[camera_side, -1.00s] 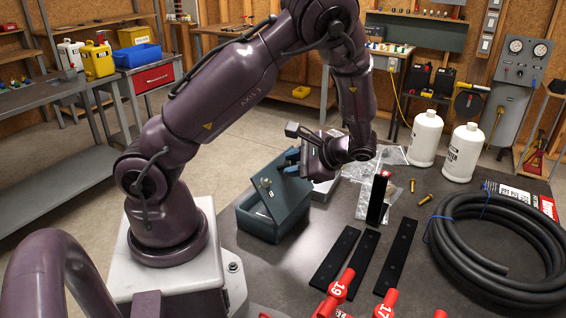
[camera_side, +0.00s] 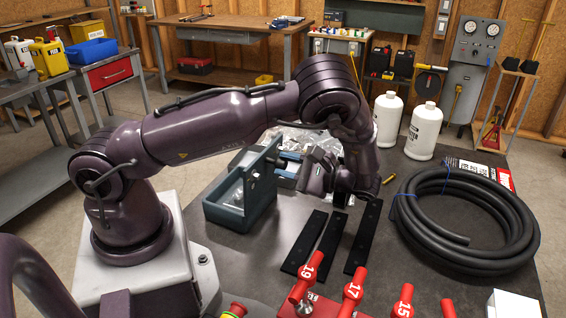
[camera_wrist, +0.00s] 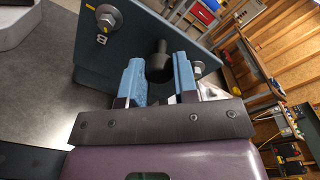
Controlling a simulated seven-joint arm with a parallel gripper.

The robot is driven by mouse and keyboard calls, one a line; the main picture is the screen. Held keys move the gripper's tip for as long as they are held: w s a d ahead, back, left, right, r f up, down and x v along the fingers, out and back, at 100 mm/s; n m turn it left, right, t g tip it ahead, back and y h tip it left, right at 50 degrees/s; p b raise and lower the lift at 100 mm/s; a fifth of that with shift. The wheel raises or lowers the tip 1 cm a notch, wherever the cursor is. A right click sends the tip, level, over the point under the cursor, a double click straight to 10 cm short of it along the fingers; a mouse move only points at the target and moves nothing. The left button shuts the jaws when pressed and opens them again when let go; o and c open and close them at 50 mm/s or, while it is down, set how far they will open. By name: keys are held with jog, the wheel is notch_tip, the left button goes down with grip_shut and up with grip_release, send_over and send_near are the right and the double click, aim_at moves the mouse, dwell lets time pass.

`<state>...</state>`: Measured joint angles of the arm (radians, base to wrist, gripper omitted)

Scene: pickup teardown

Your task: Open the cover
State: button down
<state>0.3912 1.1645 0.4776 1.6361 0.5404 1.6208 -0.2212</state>
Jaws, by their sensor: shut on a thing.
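A teal metal box (camera_side: 228,219) stands on the dark table, left of my gripper. Its cover (camera_side: 262,182) stands raised, roughly upright, on the box's right side, and the box's inside shows. The cover also fills the upper part of the wrist view (camera_wrist: 128,50), with bolts on its face. A dark round knob (camera_wrist: 159,66) sticks out from the cover. My gripper (camera_side: 284,170) is on the right of the cover, with its blue fingers (camera_wrist: 160,82) closed around the knob. The exact finger contact is partly hidden in the side view.
Flat black bars (camera_side: 328,240) lie on the table right of the box. A black hose coil (camera_side: 465,215) and white bottles (camera_side: 424,130) are further right. Red numbered handles (camera_side: 307,275) stand at the front. Clear bags (camera_side: 310,138) lie behind the gripper.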

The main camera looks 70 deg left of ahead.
jog(key=shift+d+f, duration=0.2)
jog(key=shift+f, duration=0.15)
jog(key=c, duration=0.9)
grip_release()
jog(key=shift+r, duration=0.1)
jog(key=shift+w, duration=0.1)
jog(key=v, duration=1.3)
